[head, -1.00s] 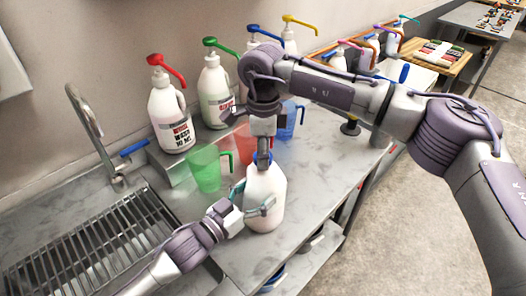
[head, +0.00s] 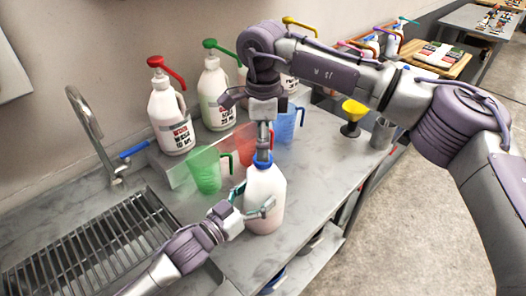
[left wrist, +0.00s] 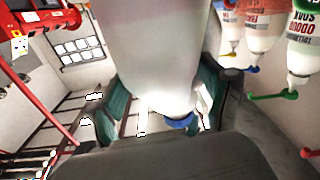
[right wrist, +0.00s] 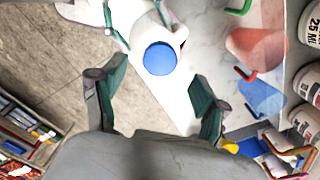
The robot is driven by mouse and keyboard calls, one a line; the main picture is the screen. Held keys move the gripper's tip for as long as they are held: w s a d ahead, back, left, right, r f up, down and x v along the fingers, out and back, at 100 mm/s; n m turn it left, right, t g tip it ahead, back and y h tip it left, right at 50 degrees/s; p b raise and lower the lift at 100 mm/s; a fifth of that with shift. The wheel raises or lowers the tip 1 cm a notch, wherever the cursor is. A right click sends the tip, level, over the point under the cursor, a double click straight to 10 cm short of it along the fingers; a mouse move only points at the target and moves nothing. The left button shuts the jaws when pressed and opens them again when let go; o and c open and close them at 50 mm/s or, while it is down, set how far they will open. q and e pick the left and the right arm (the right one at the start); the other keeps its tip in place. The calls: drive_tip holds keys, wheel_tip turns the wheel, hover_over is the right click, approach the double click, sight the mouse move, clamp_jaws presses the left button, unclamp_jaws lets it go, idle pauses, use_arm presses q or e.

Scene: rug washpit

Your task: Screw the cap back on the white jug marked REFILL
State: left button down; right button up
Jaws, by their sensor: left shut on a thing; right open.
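The white jug (head: 266,205) stands upright on the grey counter; no REFILL marking can be read from here. A blue cap (head: 263,161) sits on its neck and shows as a blue disc in the right wrist view (right wrist: 160,58). How tightly it is screwed cannot be told. My left gripper (head: 256,199) is shut around the jug's body from the front left. My right gripper (head: 263,147) points down over the cap. In the right wrist view its fingers (right wrist: 155,92) are apart and empty, with the cap beyond them.
Green (head: 207,170), red (head: 245,146) and blue (head: 285,124) clear measuring cups stand behind the jug. Pump bottles (head: 170,118) line the wall. A yellow funnel (head: 354,110) is at the right. The sink grate (head: 95,245) lies left. The counter edge is close right of the jug.

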wheel_tip(320, 180, up, 8)
idle(0.4)
use_arm(q)
unclamp_jaws()
use_arm(e)
drive_tip(key=shift+f, duration=0.1)
use_arm(q)
drive_tip(key=v, duration=1.2)
drive_tip(key=shift+f, duration=0.1)
